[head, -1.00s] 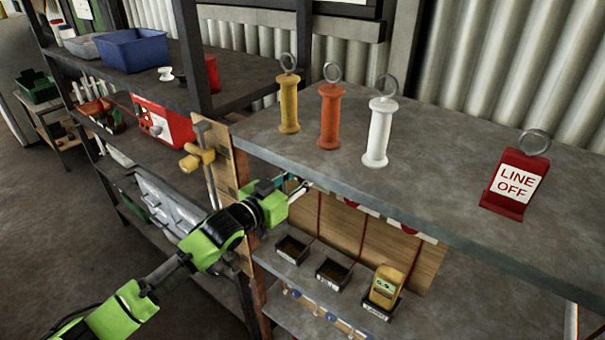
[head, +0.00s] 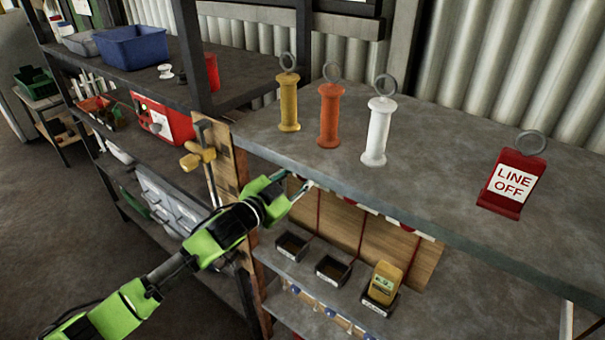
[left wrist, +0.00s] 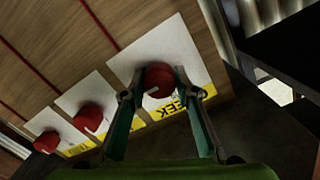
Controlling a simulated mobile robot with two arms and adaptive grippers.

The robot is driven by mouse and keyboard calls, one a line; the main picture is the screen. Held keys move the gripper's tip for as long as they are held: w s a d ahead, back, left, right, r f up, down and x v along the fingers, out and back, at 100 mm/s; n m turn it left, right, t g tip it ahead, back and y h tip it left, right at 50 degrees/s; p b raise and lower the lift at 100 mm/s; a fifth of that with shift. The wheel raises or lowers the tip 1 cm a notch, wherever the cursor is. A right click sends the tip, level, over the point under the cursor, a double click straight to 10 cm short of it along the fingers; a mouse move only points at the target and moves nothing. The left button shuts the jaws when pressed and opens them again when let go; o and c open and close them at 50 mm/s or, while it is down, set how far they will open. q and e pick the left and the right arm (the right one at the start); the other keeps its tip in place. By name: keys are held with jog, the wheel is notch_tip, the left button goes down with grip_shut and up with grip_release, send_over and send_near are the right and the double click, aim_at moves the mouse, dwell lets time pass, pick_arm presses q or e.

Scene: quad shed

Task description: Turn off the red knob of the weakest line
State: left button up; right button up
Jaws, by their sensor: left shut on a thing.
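Three red knobs sit on white plates with yellow labels on a wooden board. In the left wrist view my left gripper (left wrist: 158,88) is closed around the rightmost red knob (left wrist: 160,77). A short white mark shows on this knob, and its partly covered label ends in "EEK", seen turned over. The middle knob (left wrist: 89,118) and the far-left knob (left wrist: 46,142) are free. In the head view my left gripper (head: 295,190) reaches under the shelf edge, which hides most of the knobs. A yellow meter (head: 385,283) stands in a right-hand tray below; its display is too small to read.
A grey shelf (head: 440,195) overhangs the board. On it stand yellow (head: 289,100), orange (head: 329,115) and white (head: 377,130) handles and a red "LINE OFF" tag (head: 510,183). A yellow-handled valve-like thing (head: 198,156) stands left of my gripper. Two open trays (head: 333,271) sit below.

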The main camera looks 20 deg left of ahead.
pick_arm(q)
jog(key=o, duration=1.1)
jog(key=v, duration=1.2)
jog(key=shift+f, duration=0.1)
